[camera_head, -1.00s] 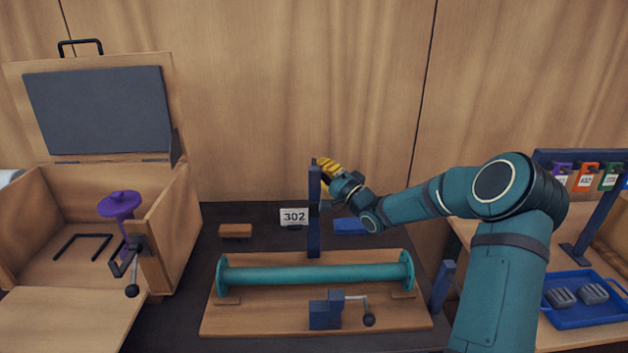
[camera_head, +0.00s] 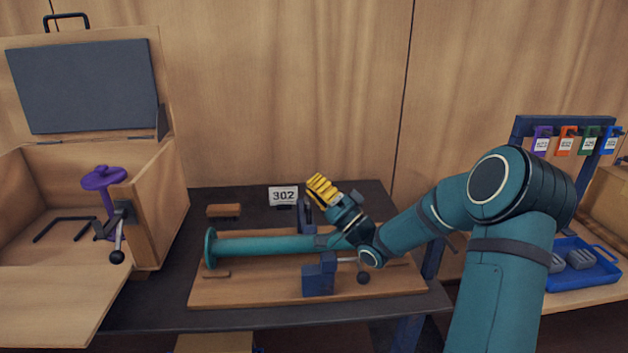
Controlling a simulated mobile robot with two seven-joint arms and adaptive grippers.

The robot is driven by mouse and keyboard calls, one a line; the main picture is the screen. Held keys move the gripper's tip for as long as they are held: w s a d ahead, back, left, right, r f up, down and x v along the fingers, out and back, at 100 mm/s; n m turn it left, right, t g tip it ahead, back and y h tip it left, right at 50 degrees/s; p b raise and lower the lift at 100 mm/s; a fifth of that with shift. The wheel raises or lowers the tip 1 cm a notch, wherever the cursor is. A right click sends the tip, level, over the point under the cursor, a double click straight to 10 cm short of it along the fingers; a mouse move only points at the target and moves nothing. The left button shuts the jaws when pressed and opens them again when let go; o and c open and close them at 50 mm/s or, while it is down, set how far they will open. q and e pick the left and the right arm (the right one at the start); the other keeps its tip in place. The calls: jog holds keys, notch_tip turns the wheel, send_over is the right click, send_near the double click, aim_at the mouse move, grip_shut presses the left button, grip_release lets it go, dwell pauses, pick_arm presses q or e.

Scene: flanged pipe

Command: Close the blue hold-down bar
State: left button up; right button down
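The teal flanged pipe (camera_head: 262,246) lies across a wooden board (camera_head: 240,291); the arm covers its right end. Behind its middle, part of the blue hold-down bar (camera_head: 305,218) shows as a short dark-blue piece; the rest is hidden by my gripper or foreshortened, so its exact angle is unclear. My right gripper (camera_head: 321,189), with yellow fingers, is above the pipe at the bar. I cannot tell whether the fingers grip it. A blue latch block (camera_head: 319,277) with a ball-ended handle (camera_head: 363,277) stands in front of the pipe. My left gripper is out of view.
An open wooden box (camera_head: 160,215) with a purple valve-like part (camera_head: 103,178) stands at left. A 302 sign (camera_head: 284,195) and a small wooden block (camera_head: 223,210) lie behind the pipe. A blue tray (camera_head: 592,270) and tag rack (camera_head: 560,121) are at right.

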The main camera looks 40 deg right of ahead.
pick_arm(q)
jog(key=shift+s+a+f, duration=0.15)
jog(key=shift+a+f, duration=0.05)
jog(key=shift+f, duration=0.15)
pick_arm(e)
jog(key=shift+s+a+f, duration=0.3)
jog(key=shift+s+f, duration=0.15)
jog(key=shift+f, duration=0.2)
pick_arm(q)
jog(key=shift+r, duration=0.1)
pick_arm(e)
jog(key=shift+r, duration=0.15)
